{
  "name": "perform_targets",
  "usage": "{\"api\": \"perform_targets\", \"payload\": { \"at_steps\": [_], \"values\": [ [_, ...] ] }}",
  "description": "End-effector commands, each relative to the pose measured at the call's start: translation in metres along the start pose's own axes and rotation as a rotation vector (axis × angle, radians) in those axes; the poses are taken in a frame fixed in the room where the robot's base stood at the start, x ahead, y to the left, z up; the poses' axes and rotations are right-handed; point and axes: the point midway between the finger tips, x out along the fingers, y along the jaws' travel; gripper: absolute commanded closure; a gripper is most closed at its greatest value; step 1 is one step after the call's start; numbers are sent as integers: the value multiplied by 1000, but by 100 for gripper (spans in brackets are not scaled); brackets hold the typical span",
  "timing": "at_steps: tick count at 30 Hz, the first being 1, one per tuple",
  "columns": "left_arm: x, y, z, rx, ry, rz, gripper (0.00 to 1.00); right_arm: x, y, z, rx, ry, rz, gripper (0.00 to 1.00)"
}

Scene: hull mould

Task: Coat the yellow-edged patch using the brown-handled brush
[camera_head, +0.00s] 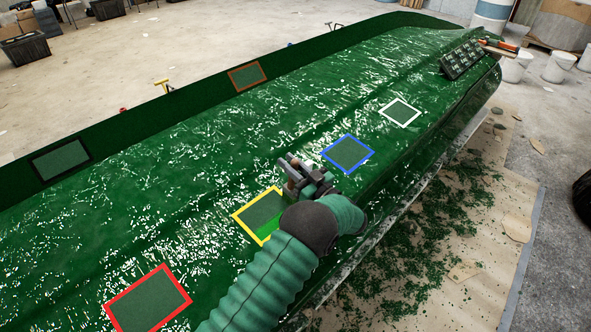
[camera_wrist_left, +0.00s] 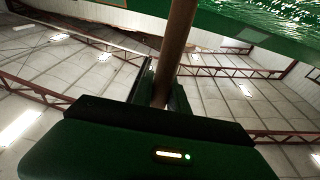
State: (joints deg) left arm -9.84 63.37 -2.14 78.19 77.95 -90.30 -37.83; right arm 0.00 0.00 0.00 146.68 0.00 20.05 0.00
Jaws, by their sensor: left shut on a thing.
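The yellow-edged patch (camera_head: 262,211) lies on the green hull mould. Most of its inside is dull dark green, and its lower part is a brighter green. My forearm and wrist hide its right side. My left gripper (camera_head: 296,176) is just above the patch's upper right side, shut on the brown-handled brush (camera_head: 295,187). In the left wrist view the brown handle (camera_wrist_left: 178,45) stands between the two fingers (camera_wrist_left: 160,95). The brush's bristles are hidden, so I cannot tell whether they touch the hull. My right gripper is not in view.
Other patches have red (camera_head: 148,299), blue (camera_head: 348,153), white (camera_head: 400,112), black (camera_head: 60,160) and orange-brown (camera_head: 247,76) edges. A dark gridded tray (camera_head: 464,60) sits at the hull's far right, near an orange-handled tool (camera_head: 499,44). White buckets (camera_head: 517,66) stand beyond.

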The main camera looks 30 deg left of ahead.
Motion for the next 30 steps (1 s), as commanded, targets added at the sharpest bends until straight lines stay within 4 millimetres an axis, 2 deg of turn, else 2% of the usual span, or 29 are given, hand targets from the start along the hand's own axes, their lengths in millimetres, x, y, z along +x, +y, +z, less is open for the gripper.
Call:
{"api": "perform_targets", "payload": {
  "at_steps": [4, 30],
  "values": [
    [11, -1, 0, 0, 1, 0, 100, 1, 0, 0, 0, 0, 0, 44],
    [11, -1, 2, -1, 1, 0, 100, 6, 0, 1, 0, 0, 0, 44]
  ]
}}
